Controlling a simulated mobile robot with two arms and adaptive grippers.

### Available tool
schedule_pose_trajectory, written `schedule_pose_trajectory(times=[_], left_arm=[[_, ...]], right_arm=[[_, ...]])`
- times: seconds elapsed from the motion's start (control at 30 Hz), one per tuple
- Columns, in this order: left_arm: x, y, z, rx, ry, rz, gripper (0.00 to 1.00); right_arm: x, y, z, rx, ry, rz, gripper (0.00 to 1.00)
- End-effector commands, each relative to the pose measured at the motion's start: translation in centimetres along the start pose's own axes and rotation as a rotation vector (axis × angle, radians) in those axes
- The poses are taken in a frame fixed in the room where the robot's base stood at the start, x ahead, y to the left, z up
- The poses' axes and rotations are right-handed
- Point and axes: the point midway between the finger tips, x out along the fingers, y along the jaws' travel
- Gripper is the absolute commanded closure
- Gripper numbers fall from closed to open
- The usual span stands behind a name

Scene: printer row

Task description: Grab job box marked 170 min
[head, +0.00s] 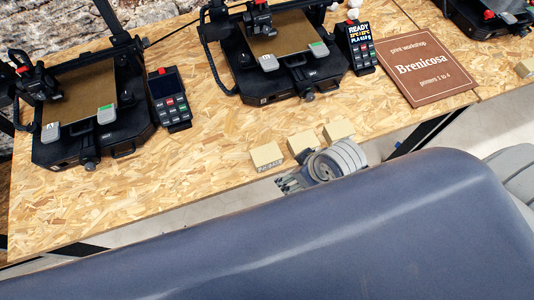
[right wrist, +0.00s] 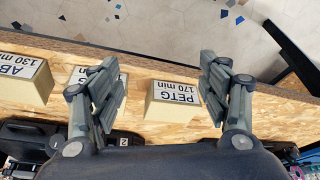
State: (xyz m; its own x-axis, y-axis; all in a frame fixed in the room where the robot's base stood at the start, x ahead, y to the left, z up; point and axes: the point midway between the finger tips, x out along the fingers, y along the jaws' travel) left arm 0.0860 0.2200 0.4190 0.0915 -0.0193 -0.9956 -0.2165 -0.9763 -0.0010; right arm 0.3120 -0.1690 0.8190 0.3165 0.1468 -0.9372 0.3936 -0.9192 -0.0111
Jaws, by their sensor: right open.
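The job box marked PETG 170 min (right wrist: 172,101) is a small tan block with a white label. In the right wrist view it sits on the table between the fingers of my right gripper (right wrist: 162,88), which is open and holds nothing. In the head view this appears to be the leftmost of the tan boxes (head: 265,157), with my right gripper (head: 290,183) just below it at the table's front edge. My left gripper is not in view.
A box marked ABS 130 min (right wrist: 22,80) and a middle box (right wrist: 82,75), partly behind a finger, stand in the same row. The chipboard table (head: 120,205) is clear at front left.

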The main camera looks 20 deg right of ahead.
Motion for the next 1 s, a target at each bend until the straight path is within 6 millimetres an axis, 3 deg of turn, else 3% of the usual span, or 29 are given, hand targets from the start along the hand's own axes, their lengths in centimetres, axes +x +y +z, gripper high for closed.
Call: schedule_pose_trajectory(times=[0.03,0.1,0.4,0.7,0.9,1.0], left_arm=[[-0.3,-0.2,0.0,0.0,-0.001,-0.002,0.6],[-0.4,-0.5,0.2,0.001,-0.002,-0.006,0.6],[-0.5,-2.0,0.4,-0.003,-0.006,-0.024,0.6],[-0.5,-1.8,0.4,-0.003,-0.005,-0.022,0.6],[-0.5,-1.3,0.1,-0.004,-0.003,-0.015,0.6],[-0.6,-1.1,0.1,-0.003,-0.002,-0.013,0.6]], right_arm=[[-1.0,-0.5,-1.8,-0.084,0.027,-0.027,0.3],[-1.2,-1.4,-3.3,-0.188,0.046,-0.071,0.3],[-1.1,-3.1,-7.9,-0.669,0.085,-0.24,0.3],[-2.3,0.8,-10.0,-1.075,0.038,-0.39,0.3],[-3.2,2.6,-10.4,-1.15,0.026,-0.437,0.3],[-2.6,2.5,-10.2,-1.158,0.025,-0.448,0.3]])
